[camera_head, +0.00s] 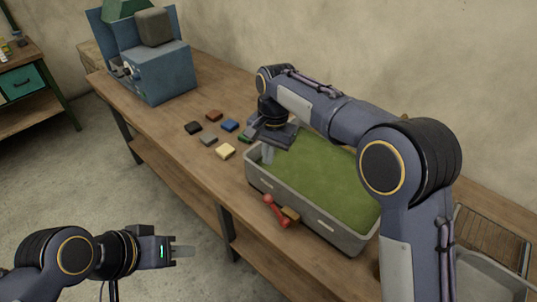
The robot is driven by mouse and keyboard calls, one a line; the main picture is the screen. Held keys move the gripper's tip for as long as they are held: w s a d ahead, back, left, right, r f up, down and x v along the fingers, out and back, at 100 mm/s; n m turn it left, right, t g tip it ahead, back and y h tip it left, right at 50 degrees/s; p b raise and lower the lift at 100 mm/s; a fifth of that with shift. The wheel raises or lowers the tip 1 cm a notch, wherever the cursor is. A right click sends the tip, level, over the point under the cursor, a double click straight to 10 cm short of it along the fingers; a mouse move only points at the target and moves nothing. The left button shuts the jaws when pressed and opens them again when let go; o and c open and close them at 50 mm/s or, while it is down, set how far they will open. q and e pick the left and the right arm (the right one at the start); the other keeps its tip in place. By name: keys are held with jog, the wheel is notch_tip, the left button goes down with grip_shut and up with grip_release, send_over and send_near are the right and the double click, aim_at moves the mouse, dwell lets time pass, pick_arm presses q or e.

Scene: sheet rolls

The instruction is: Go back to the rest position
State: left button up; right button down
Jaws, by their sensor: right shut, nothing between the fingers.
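My right arm reaches in from the right over the workbench (165,112). Its gripper (267,153) points down at the far left corner of the grey tray (313,218), shut, with nothing seen in it. I cannot tell whether the fingertips touch the tray. My left gripper (183,252) is at the lower left, over the floor in front of the bench, pointing right and clear of everything. Its fingers overlap in this view, so I cannot tell whether they are open or shut.
The tray has a green surface (325,177) inside. A red-handled tool (273,209) lies against its front. Several small coloured blocks, one yellow (226,151), lie left of the tray. A blue machine (160,75) stands at the far left end. A wire rack (490,235) is at right.

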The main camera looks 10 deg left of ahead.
dwell(0.3)
jog(key=s+d+r+t+y, duration=0.1)
jog(key=s+d+r, duration=0.3)
jog(key=d, duration=0.6)
jog(key=s+d+r+t+y, duration=0.15)
jog(key=s+d+r, duration=0.3)
jog(key=d, duration=0.45)
jog(key=s+d+f+n+t, duration=0.1)
jog(key=s+d+f, duration=0.2)
jog(key=s, duration=0.7)
jog(key=s+d+f+n+t, duration=0.1)
jog(key=s+d, duration=0.4)
jog(key=s, duration=0.5)
notch_tip(320, 180, down, 3)
jog(key=shift+s+r+t, duration=0.15)
jog(key=shift+t, duration=0.6)
